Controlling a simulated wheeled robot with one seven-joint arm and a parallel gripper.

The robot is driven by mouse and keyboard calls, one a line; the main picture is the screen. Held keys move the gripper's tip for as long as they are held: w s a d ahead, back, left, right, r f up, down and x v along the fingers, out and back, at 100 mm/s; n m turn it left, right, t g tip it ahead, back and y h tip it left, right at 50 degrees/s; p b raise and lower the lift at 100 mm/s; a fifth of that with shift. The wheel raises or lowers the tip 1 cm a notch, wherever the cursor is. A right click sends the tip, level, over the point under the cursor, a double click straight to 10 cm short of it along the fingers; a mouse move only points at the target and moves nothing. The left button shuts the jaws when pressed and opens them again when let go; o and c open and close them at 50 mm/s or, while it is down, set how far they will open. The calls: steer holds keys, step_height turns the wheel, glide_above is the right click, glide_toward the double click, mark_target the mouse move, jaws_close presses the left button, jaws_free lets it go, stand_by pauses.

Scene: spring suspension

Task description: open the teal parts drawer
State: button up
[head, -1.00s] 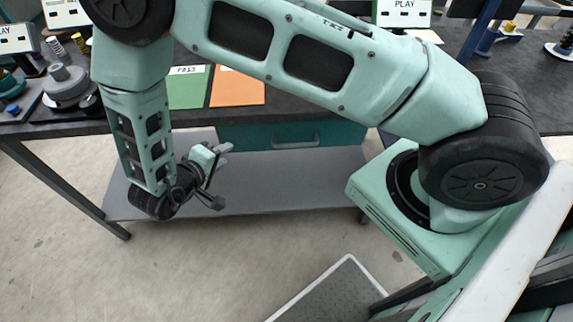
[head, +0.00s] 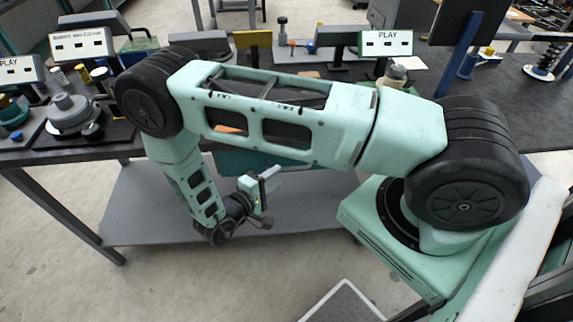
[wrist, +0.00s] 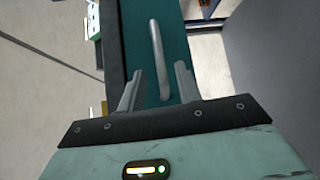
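The teal parts drawer (head: 232,164) sits under the bench top, its front partly hidden by my arm in the head view. In the wrist view its teal front (wrist: 133,42) runs up the picture and looks closed. Its pale bar handle (wrist: 157,48) stands nearly upright in that view. My gripper (head: 267,197) is in front of the drawer, open and empty. In the wrist view my gripper (wrist: 159,88) has one finger on each side of the handle's lower end. I cannot tell whether the fingertips reach past the bar.
A grey lower shelf (head: 140,205) spans beneath the drawer. The bench top (head: 120,138) carries a grey round part (head: 70,112), small parts and PLAY boxes (head: 385,44). The floor in front of the bench (head: 180,285) is clear.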

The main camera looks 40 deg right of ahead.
mark_target(287, 167)
steer(key=p+x, duration=0.1)
steer(key=x, duration=0.4)
steer(key=shift+w+d, duration=0.1)
steer(key=shift+d, duration=0.3)
jaws_close()
